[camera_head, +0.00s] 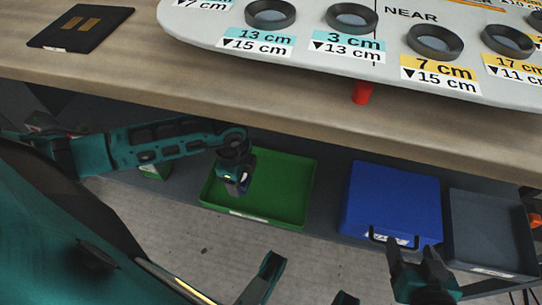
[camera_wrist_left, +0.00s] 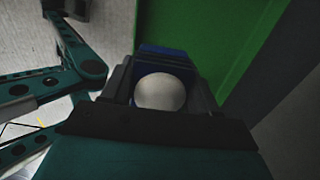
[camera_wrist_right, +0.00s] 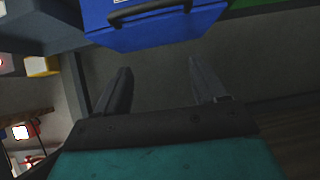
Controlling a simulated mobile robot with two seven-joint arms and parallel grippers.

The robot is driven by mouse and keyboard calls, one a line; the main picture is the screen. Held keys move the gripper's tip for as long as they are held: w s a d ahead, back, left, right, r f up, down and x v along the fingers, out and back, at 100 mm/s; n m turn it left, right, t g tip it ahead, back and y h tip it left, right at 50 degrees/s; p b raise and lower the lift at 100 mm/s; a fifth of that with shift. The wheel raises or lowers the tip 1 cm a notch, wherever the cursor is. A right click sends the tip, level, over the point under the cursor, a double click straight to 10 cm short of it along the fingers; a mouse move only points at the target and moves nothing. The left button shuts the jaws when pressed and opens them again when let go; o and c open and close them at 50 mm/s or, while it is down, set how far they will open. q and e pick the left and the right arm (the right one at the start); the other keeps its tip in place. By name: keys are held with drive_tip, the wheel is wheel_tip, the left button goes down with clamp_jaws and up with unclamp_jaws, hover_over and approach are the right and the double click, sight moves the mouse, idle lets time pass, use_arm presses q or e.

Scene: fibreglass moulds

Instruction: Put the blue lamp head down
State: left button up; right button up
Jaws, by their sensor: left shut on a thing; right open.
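My left gripper (camera_head: 236,182) is shut on the blue lamp head (camera_head: 243,185), over the left part of the green tray (camera_head: 287,190). In the left wrist view the lamp head (camera_wrist_left: 165,52) shows blue walls around a pale round dome, between the two dark fingers. The green tray (camera_wrist_left: 200,35) lies beyond it. The gripper hides much of the lamp head in the head view, and I cannot tell if it touches the tray. My right gripper (camera_head: 415,262) is open and empty, close to the black handle of a blue box; its fingers show apart in the right wrist view (camera_wrist_right: 162,85).
The blue box (camera_head: 392,195) and a grey bin (camera_head: 490,225) stand right of the tray on a low shelf. The wooden bench (camera_head: 200,95) overhangs them, with a white board (camera_head: 310,70) of round dark cups and a black pad (camera_head: 80,28). A red cylinder (camera_head: 362,93) sits under the board.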

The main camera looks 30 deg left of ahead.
use_arm(q)
drive_tip(key=shift+w+f, duration=0.2)
drive_tip(key=shift+w, duration=0.1)
drive_tip(key=b, duration=0.3)
hover_over(244, 200)
wheel_tip(244, 200, down, 6)
drive_tip(key=shift+r, duration=0.25)
drive_tip(key=shift+f, duration=0.55)
wheel_tip(244, 200, down, 2)
drive_tip(key=shift+f+b, duration=0.25)
drive_tip(key=shift+b, duration=0.35)
drive_tip(key=shift+f, duration=0.3)
drive_tip(key=shift+r, duration=0.1)
drive_tip(key=shift+f, duration=0.45)
drive_tip(key=o, duration=1.1)
use_arm(e)
drive_tip(key=shift+w+a+f, duration=0.2)
drive_tip(key=shift+a+f, duration=0.1)
drive_tip(key=shift+f, duration=0.35)
drive_tip(key=shift+w+a+f, duration=0.2)
drive_tip(key=shift+a+f, duration=0.05)
drive_tip(key=shift+f, duration=0.35)
